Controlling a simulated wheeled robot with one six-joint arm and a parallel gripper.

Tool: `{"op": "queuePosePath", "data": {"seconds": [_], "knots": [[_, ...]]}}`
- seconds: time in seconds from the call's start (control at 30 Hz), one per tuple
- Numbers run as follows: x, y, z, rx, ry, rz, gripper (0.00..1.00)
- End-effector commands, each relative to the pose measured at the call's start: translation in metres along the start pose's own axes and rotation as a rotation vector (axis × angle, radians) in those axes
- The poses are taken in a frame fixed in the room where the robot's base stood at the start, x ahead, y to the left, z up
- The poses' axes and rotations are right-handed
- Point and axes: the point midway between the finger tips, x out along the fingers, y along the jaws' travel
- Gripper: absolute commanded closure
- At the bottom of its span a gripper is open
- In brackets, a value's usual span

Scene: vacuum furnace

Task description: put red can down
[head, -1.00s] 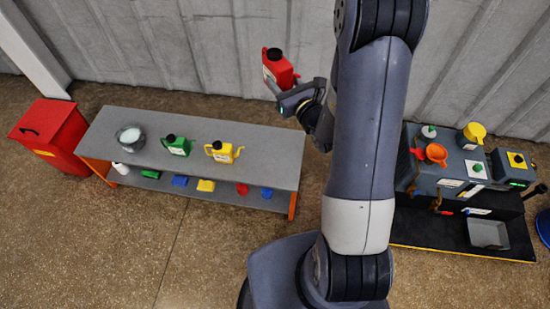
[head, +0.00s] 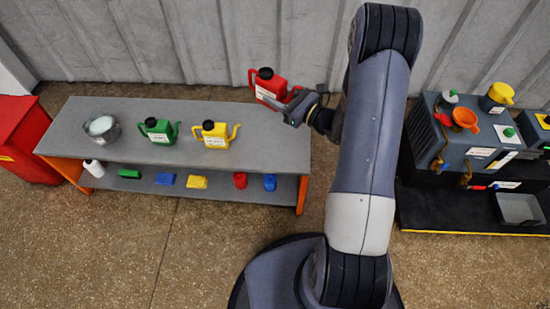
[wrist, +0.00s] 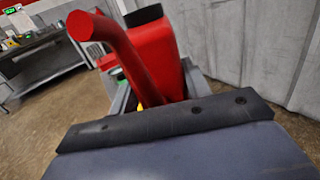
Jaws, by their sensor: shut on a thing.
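The red can (head: 268,86), with a black cap, a side handle and a white label, is held in my gripper (head: 288,104) near the right end of the grey bench top (head: 252,160). My gripper is shut on it, and the can looks roughly upright. I cannot tell for sure whether its base touches the bench. In the wrist view the red can (wrist: 152,55) fills the middle, its red handle nearest the camera. A green can (head: 158,130) and a yellow can (head: 214,134) stand on the bench to the left.
A metal bucket (head: 101,129) stands at the bench's left end. Several small coloured items and a white bottle (head: 94,168) are on the lower shelf. A red bin (head: 28,142) is at far left. Dark furnace equipment (head: 450,150) stands at right. The bench top right of the yellow can is clear.

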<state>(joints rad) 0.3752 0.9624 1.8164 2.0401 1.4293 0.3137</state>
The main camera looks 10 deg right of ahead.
Motion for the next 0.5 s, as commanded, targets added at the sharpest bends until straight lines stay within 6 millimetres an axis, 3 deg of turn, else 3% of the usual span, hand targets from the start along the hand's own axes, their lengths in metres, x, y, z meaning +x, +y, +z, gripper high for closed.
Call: {"op": "queuePosePath", "data": {"seconds": [0.03, 0.2, 0.33, 0.5], "knots": [[-0.003, -0.002, -0.03, 0.002, 0.002, 0.017, 0.85], [-0.008, -0.003, -0.076, 0.005, 0.01, 0.084, 0.85], [-0.012, -0.003, -0.1, 0.007, 0.017, 0.123, 0.85], [-0.015, -0.003, -0.116, 0.01, 0.024, 0.151, 0.85]]}}
